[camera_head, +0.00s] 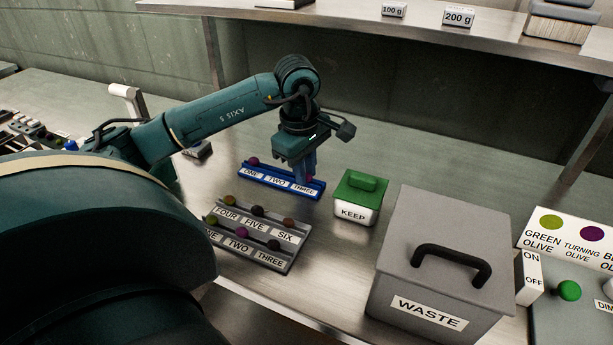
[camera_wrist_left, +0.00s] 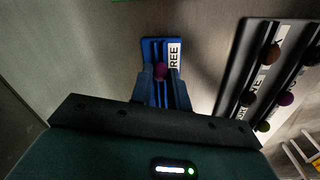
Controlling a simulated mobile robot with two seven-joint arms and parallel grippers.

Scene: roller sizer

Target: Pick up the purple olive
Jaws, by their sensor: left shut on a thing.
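My left gripper (camera_head: 304,177) reaches down over the right end of the blue rack (camera_head: 281,189), at the slot labelled THREE. In the left wrist view, its fingers (camera_wrist_left: 161,76) are shut on a purple olive (camera_wrist_left: 160,71), with the blue rack (camera_wrist_left: 153,45) right beneath. I cannot tell whether the olive touches the rack. Another reddish-purple olive (camera_head: 252,161) sits at slot ONE of the blue rack. A further purple olive (camera_head: 242,232) sits at slot TWO of the grey rack (camera_head: 285,262). My right gripper is not in view.
The grey rack also bears green, brown and dark olives. A green-lidded KEEP box (camera_head: 358,187) stands right of the blue rack. A large grey WASTE bin (camera_head: 420,300) stands at the front right, beside an olive colour chart (camera_head: 570,240). A shelf (camera_head: 400,30) runs above the back.

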